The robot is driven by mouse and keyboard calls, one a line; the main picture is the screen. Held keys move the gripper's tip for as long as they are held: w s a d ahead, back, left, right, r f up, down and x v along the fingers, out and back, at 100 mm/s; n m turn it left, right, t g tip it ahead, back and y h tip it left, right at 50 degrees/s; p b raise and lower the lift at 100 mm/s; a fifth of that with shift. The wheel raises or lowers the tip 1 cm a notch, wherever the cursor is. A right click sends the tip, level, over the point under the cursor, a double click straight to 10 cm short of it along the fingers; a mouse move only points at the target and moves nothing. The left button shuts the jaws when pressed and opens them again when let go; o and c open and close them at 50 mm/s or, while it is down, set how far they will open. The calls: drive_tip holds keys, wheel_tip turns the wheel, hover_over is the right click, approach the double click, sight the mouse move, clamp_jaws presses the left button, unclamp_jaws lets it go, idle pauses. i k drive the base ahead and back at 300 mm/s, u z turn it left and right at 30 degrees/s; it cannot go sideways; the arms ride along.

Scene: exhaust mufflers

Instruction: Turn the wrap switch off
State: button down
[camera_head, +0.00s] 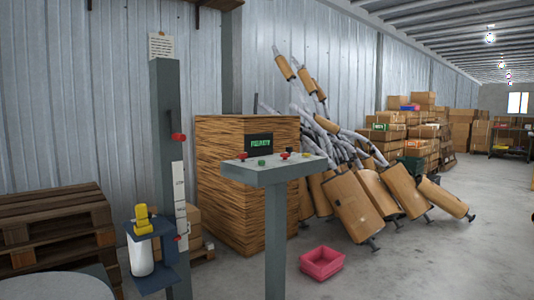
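No switch in view carries a label that I can read as the wrap switch. A grey pedestal panel (272,173) stands in the middle, with a green button (262,162), several red knobs and a small dark display with green text (258,142). To its left, a tall grey post (167,100) carries a red-ended lever or knob (178,137) and a lower red one near a white label strip. I cannot tell the setting of any of these. My gripper is not in view.
A blue bracket (165,262) on the post holds a white roll (140,256) and a yellow part. Wooden pallets (55,225) stand left. A pink bin (321,263) lies on the floor. Wrapped mufflers (352,205) lean behind. The right floor is open.

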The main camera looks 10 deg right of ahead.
sight(243, 156)
drive_tip(key=z, duration=0.4)
drive_tip(key=i, duration=1.85)
drive_tip(key=u, duration=0.45)
